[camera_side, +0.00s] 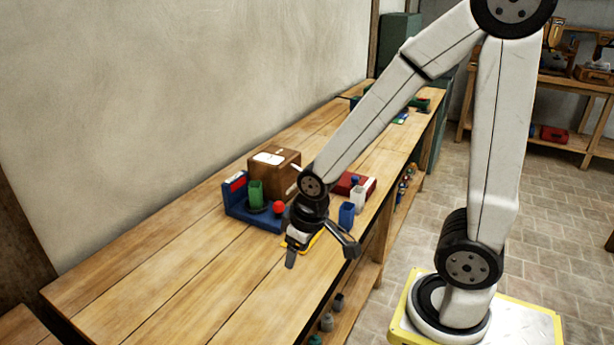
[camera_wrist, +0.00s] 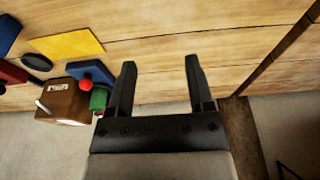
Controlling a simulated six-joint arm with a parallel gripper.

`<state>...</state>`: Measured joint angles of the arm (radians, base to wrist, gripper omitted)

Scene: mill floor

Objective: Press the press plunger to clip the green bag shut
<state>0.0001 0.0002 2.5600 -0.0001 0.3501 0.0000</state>
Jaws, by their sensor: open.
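The press is a blue frame (camera_side: 236,209) on the workbench, with a red ball-shaped knob (camera_side: 279,207) at its right end. The green bag (camera_side: 256,193) stands upright at the press; I cannot tell whether it is clipped. In the wrist view the green bag (camera_wrist: 98,99) and the red knob (camera_wrist: 86,84) show left of my fingers, beside the blue frame (camera_wrist: 93,72). My gripper (camera_side: 318,257) is open and empty above the bench's front part, to the right of the press and apart from it. Both fingers (camera_wrist: 158,75) show with only bare wood between them.
A brown box (camera_side: 286,172) stands behind the press. A blue container (camera_side: 347,214) and a red box (camera_side: 350,183) stand to the right. A yellow mat (camera_wrist: 66,46) lies near the press, partly hidden by my gripper in the side view. The bench (camera_side: 160,270) is clear at the left front.

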